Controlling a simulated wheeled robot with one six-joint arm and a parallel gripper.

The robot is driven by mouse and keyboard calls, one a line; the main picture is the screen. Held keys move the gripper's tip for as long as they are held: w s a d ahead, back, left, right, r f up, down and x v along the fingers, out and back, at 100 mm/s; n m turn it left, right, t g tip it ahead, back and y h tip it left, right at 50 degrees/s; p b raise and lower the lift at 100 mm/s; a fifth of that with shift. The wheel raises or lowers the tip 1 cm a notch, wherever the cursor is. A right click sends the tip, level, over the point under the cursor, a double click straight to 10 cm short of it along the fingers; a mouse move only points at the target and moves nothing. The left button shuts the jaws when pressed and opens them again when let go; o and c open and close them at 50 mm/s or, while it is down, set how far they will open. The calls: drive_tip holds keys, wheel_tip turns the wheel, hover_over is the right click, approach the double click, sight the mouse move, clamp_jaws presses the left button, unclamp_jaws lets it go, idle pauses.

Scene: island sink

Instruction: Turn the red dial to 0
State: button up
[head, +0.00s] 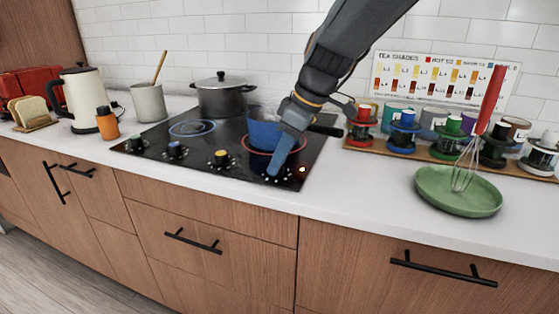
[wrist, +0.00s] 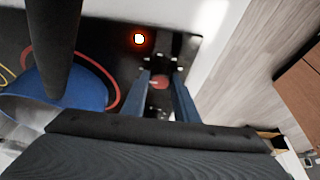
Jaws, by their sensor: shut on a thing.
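The red dial (wrist: 159,82) shows in the wrist view between the two blue fingers, with white marks around it on the black cooktop. My gripper (head: 273,170) points down at the front right corner of the cooktop and is shut on the dial; it also shows in the wrist view (wrist: 161,76). In the head view the fingers mostly hide the dial. A small red-orange light (wrist: 139,39) glows beside it, also seen in the head view (head: 302,169). Which mark the dial points at cannot be told.
A blue pan (head: 262,134) stands on the red-ringed burner close behind my gripper. A yellow dial (head: 221,157) and a blue dial (head: 175,149) sit to the left. A green plate (head: 440,196) with a whisk lies at right. The counter front is clear.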

drive_tip(key=o, duration=1.1)
drive_tip(key=shift+c, duration=0.2)
drive_tip(key=v, duration=0.7)
drive_tip(key=shift+r, duration=0.4)
drive_tip(key=shift+s+d, duration=0.1)
drive_tip(key=shift+d, duration=0.05)
